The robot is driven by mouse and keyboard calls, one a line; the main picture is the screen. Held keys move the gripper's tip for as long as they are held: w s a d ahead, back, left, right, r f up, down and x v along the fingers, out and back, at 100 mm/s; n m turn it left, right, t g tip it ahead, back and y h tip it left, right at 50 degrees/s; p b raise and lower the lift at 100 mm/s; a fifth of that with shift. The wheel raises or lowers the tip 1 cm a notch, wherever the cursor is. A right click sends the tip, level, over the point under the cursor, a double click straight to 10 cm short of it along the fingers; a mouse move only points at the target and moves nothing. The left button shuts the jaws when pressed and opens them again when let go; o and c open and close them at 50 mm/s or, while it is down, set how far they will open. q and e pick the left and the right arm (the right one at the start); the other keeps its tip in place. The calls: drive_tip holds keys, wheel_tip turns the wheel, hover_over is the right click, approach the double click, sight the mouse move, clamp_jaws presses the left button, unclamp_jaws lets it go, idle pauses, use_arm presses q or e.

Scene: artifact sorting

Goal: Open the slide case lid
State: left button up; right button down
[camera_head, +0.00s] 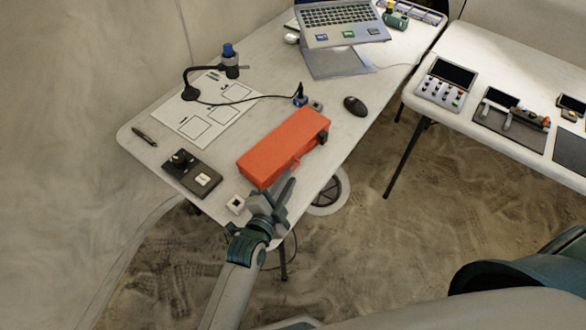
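The orange slide case (280,146) lies on the white table, and its lid looks shut. A dark latch or clasp (323,137) shows at its right end. My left gripper (284,187) is at the case's near front edge, low by the table's edge, with its fingers pointing up toward the case. It looks close to the case front, but I cannot tell whether it touches. The gap between its fingers is too small to judge. My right gripper is not in view.
A small white block (236,204) and a black device (192,174) lie left of my gripper. A mouse (355,106), a marked sheet (207,107) and a laptop (340,22) are farther back. A second table (510,60) stands at right.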

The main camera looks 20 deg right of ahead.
sight(294, 169)
use_arm(q)
drive_tip(key=x, duration=0.3)
drive_tip(key=shift+w+d, duration=0.15)
drive_tip(key=shift+w, duration=0.1)
drive_tip(key=shift+w+d+f, duration=0.2)
drive_tip(key=shift+w+d, duration=0.1)
drive_tip(key=shift+w, duration=0.15)
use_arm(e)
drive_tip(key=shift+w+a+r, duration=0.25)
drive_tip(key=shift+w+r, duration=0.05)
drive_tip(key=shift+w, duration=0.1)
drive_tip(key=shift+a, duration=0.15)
use_arm(q)
clamp_jaws()
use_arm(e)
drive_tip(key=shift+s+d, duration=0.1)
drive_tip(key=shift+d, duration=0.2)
use_arm(q)
drive_tip(key=shift+p, duration=0.3)
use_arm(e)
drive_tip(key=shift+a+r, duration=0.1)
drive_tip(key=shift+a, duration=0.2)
